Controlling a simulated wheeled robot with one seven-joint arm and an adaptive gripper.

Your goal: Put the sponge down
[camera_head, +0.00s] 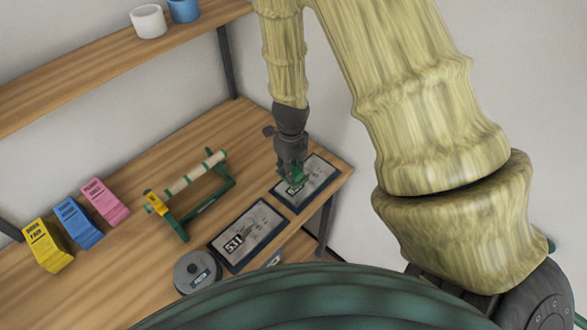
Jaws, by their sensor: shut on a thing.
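The sponge (294,174) is a small green block at the tip of my gripper (291,170). My gripper is dark grey, points down, and is shut on the sponge. The sponge is over the right-hand dark-framed panel (318,181) on the wooden table (150,225). I cannot tell whether the sponge touches the panel or is just above it. My gripper hides part of the sponge and part of the panel's left side.
A second dark-framed panel (249,235) lies to the left, beside a round grey tin (196,271). A green stand with a pale roller (190,184) is behind. Yellow (45,244), blue (78,222) and pink (104,202) packets stand left. A shelf (90,70) holds a white cup (148,21) and a blue cup (184,10).

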